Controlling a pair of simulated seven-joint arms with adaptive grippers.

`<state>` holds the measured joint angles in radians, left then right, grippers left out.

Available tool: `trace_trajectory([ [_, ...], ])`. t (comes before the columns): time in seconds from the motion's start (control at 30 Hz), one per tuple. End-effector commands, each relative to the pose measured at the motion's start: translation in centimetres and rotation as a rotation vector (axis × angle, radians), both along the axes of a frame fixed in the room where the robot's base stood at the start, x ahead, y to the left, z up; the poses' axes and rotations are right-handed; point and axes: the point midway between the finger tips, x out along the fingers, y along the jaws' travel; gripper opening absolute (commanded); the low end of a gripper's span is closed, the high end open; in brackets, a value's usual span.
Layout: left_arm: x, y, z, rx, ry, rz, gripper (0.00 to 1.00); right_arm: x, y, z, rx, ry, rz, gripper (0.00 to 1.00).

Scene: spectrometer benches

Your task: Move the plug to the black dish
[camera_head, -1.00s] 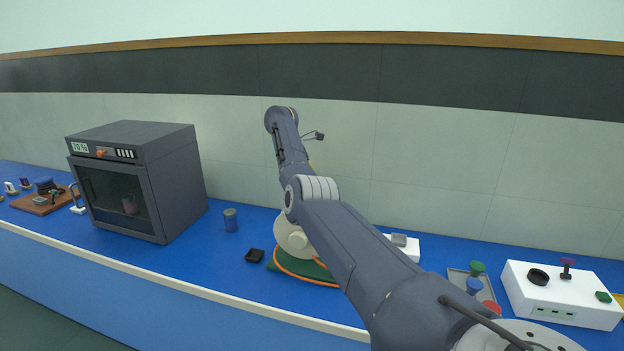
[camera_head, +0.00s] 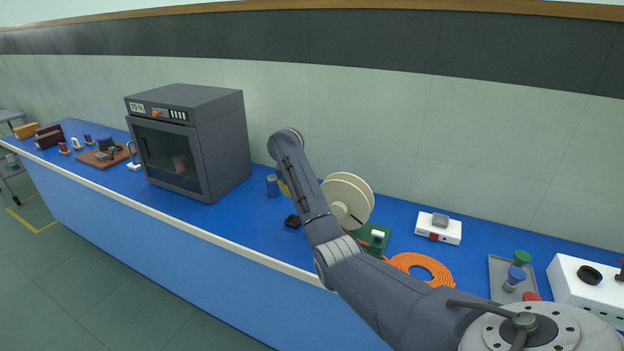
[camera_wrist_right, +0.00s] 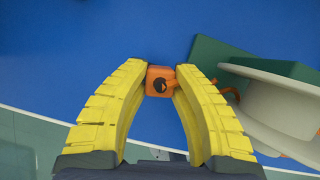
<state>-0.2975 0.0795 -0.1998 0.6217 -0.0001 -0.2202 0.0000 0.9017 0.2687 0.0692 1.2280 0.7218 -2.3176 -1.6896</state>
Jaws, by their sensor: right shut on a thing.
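My right gripper (camera_wrist_right: 160,84) has yellow ribbed fingers, shut on an orange plug (camera_wrist_right: 161,81) with a dark mark on its face. The plug is at the fingertips, above the blue bench. In the head view my right arm hides most of this gripper and the plug; a bit of yellow finger (camera_head: 284,188) shows beside the arm. The dish is not seen in the wrist view. My left gripper is not in view.
A cream spool (camera_head: 349,196) on a green base (camera_head: 373,238) stands right of the dish, with coiled orange cable (camera_head: 424,266) beyond. A blue-grey can (camera_head: 272,186) and a dark oven (camera_head: 187,141) stand left. A white box (camera_head: 438,230) is further right.

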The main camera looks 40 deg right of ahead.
Motion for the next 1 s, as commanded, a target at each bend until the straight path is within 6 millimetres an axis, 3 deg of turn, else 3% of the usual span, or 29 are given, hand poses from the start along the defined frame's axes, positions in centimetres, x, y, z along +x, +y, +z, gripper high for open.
trace_trajectory([
  [0.3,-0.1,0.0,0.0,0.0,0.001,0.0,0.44,0.1,2.4,-1.9,-0.001,-0.001,0.195,0.0],
  [1.0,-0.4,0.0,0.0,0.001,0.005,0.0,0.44,0.2,2.6,-6.9,0.001,0.001,0.206,0.0],
])
